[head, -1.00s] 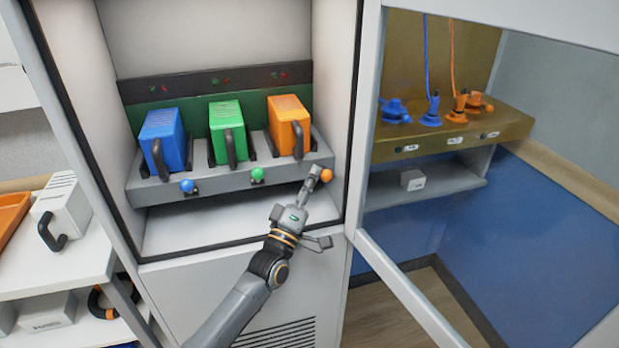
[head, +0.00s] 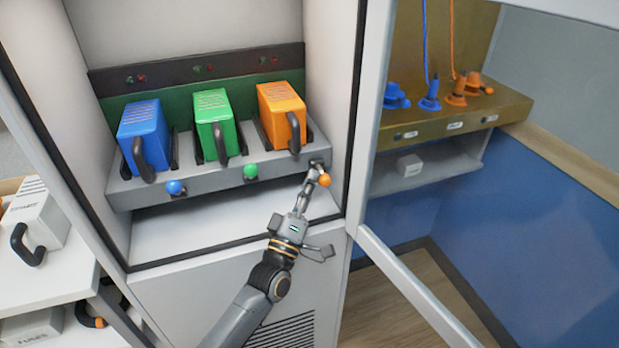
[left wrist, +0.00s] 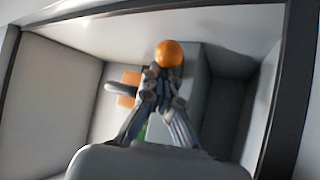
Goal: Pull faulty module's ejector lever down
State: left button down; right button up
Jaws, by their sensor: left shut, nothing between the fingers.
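The orange module (head: 282,112) sits in the rack's right slot, a black handle on its front. Its ejector lever's orange ball knob (head: 325,180) hangs below the rack's front ledge, lower than the other two knobs. My left gripper (head: 313,176) is shut and empty, its fingertips right at the lever beside this knob. In the left wrist view the orange knob (left wrist: 168,54) shows just past the closed fingertips (left wrist: 157,74). Whether they touch is hard to tell. My right gripper is out of view.
Blue (head: 144,132) and green (head: 212,120) modules fill the other slots, with a blue knob (head: 174,187) and a green knob (head: 250,171) below. Status lights (head: 203,69) are small. The cabinet's right wall and open glass door (head: 415,285) stand close right of my arm.

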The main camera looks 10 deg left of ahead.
pick_arm(q)
jog(key=shift+f, duration=0.1)
dwell(0.3)
jog(key=shift+s+f, duration=0.1)
jog(key=shift+s, duration=0.05)
jog(key=v, duration=1.1)
jog(key=shift+s, duration=0.3)
jog(key=shift+f, duration=0.1)
